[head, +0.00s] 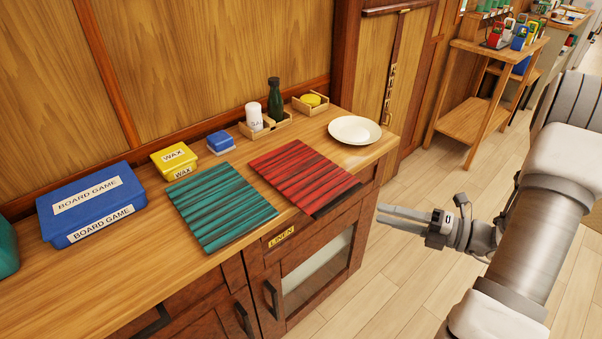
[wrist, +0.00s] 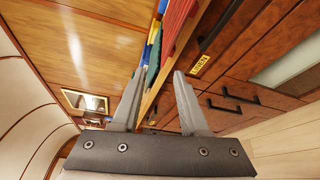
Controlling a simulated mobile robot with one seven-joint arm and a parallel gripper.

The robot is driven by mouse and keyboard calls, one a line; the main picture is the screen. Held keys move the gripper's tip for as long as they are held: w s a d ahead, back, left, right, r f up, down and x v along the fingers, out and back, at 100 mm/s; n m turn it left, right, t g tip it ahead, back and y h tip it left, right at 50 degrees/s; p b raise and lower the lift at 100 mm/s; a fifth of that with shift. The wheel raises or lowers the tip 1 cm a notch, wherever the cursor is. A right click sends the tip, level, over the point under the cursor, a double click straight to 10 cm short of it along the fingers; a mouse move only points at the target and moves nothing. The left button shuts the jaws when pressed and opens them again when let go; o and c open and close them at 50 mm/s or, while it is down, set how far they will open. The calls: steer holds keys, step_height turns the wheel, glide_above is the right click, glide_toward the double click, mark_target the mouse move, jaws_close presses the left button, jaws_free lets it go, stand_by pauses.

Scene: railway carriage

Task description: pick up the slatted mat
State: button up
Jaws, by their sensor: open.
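Two slatted mats lie on the wooden counter in the head view. The teal slatted mat (head: 221,206) is left of the red slatted mat (head: 304,178). The red mat's front corner reaches over the counter's front edge. My gripper (head: 379,214) is to the right of the red mat, off the counter's front side, and touches nothing. In the wrist view my gripper (wrist: 158,98) is open and empty, with edges of the red mat (wrist: 176,24) and the teal mat (wrist: 153,62) seen beyond the fingers.
Cabinet doors with handles (head: 271,299) are below. The floor (head: 395,270) beside the cabinet is clear.

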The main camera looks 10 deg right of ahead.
mark_target(332, 190)
steer(key=d+f+m+t, duration=0.3)
steer(key=m, duration=0.1)
steer(key=shift+h, duration=0.4)
steer(key=b+x, duration=0.1)
steer(key=x, duration=0.5)
steer(key=b+x, duration=0.1)
steer(key=x, duration=0.4)
steer(key=b+x, duration=0.1)
steer(key=x, duration=0.5)
steer(key=shift+w+a+f, duration=0.1)
steer(key=shift+w+f, duration=0.25)
steer(key=shift+w, duration=0.1)
jaws_close()
